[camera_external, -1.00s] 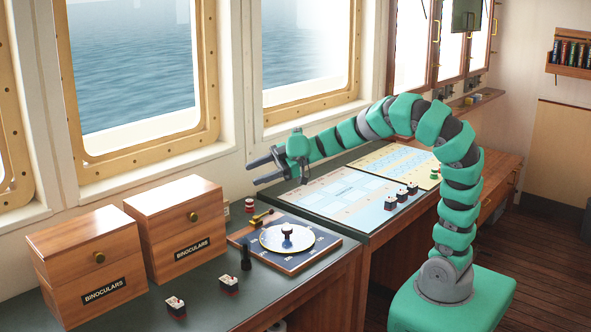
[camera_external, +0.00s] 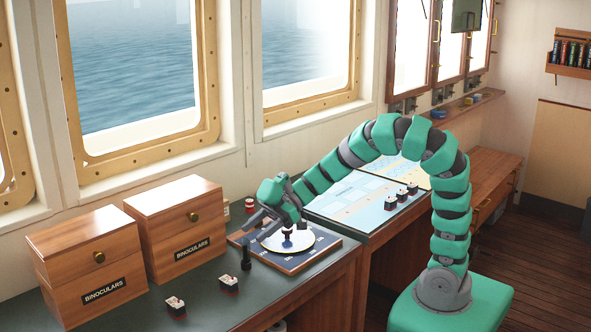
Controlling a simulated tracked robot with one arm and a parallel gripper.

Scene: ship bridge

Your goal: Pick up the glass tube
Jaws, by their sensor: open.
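I cannot make out a glass tube in this view. My gripper (camera_external: 266,226) is open and empty, pointing down and left over a square board (camera_external: 292,264) with a pale round dial (camera_external: 271,244) on the dark desk. The dial has a dark red knob (camera_external: 287,238) in its middle, close to my fingers. My gripper hides part of the board and dial. A dark upright peg (camera_external: 246,260) stands at the board's near left edge.
Two wooden boxes labelled binoculars (camera_external: 85,265) and (camera_external: 178,228) stand to the left. Two small ship-like pieces (camera_external: 175,307) and (camera_external: 229,285) are on the near desk (camera_external: 215,313). Several more pieces (camera_external: 401,197) sit on the chart at right. A red-and-white piece (camera_external: 250,206) stands behind the board.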

